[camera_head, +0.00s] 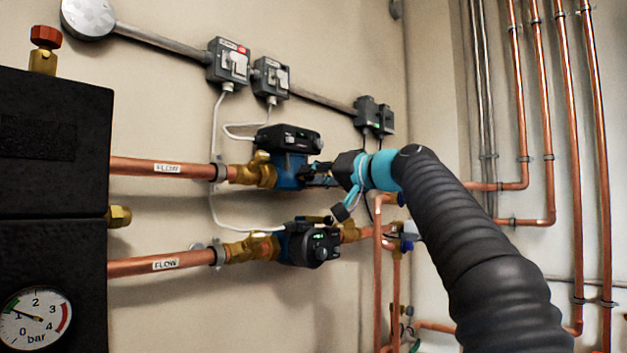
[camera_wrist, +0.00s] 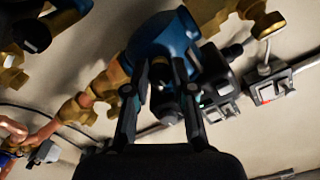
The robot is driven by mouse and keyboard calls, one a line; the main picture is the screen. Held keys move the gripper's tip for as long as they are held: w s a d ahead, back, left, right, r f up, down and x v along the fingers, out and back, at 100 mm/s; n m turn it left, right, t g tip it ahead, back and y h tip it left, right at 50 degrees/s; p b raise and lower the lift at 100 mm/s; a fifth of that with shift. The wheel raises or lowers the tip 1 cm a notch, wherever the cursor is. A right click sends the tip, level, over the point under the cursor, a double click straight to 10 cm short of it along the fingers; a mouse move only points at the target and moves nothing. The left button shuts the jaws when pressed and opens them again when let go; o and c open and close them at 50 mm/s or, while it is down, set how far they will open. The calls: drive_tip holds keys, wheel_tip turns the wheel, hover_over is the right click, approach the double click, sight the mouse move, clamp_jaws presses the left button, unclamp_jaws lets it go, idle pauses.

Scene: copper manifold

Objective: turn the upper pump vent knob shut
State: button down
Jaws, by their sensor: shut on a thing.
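The upper pump (camera_head: 288,168) has a blue body and a black head, and sits in the upper copper FLOW pipe run in the head view. Its blue body (camera_wrist: 165,42) also shows at the top centre of the wrist view. My gripper (camera_head: 312,176) is against the pump's right-hand side in the head view. In the wrist view my gripper (camera_wrist: 161,82) has its two fingers closed around a small dark part, the vent knob (camera_wrist: 161,76), in front of the blue body. The knob is hidden in the head view, and its turn angle cannot be told.
The lower pump (camera_head: 310,245) sits just below on the second pipe. Grey switch boxes (camera_head: 228,64) with a white cable hang above. Vertical copper pipes (camera_head: 570,150) stand at right. A black box with a pressure gauge (camera_head: 36,318) is at left.

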drive_tip(key=shift+n, duration=0.4)
drive_tip(key=c, duration=1)
unclamp_jaws()
drive_tip(key=shift+o, duration=0.2)
drive_tip(key=v, duration=1.2)
